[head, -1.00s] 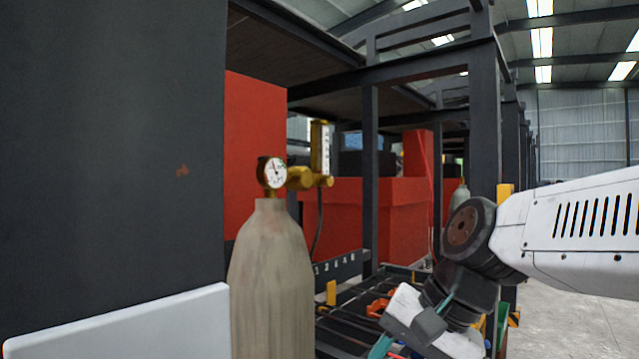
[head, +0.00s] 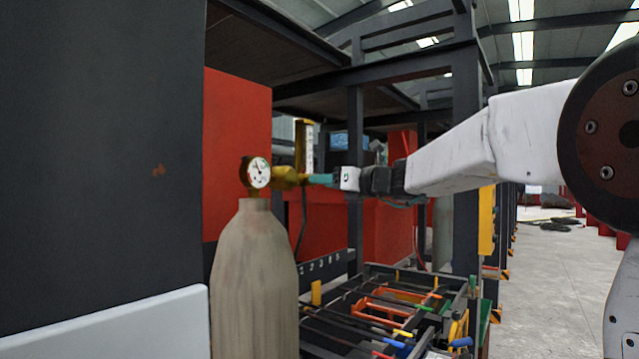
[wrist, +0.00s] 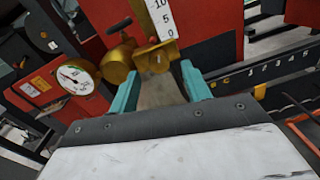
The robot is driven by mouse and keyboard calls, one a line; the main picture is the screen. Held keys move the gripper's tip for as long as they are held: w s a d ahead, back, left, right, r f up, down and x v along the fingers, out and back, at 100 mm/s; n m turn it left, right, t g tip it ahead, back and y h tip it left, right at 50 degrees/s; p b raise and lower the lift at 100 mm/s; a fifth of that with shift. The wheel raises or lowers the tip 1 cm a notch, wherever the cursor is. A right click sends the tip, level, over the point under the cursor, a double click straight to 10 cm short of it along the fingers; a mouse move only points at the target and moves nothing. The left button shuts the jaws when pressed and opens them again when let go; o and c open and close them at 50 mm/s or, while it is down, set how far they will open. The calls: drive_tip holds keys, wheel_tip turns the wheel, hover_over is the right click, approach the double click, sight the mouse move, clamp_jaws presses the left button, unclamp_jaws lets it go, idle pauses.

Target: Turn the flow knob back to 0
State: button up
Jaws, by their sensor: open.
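The brass regulator (head: 284,178) sits on top of a grey gas cylinder (head: 254,280), with a round white gauge (head: 259,172) at its left. A clear flow tube (head: 305,150) with a scale stands upright on it. In the wrist view, the tube (wrist: 163,18) shows 10, 5 and 0. A brass knob (wrist: 155,57) is at the tube's foot, just beyond my fingertips. My gripper (wrist: 160,76) is open, its teal fingers to either side, below the knob in the picture. In the head view, my gripper (head: 322,179) points left at the regulator and hides the knob.
A dark panel (head: 100,130) fills the left. A rack (head: 380,310) of rods and coloured-handled tools lies below my arm. Dark posts (head: 466,170) and red machinery (head: 325,225) stand behind.

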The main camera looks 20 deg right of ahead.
drive_tip(key=x, duration=0.2)
drive_tip(key=shift+w+a, duration=0.25)
drive_tip(key=c, duration=1)
drive_tip(key=shift+n, duration=0.3)
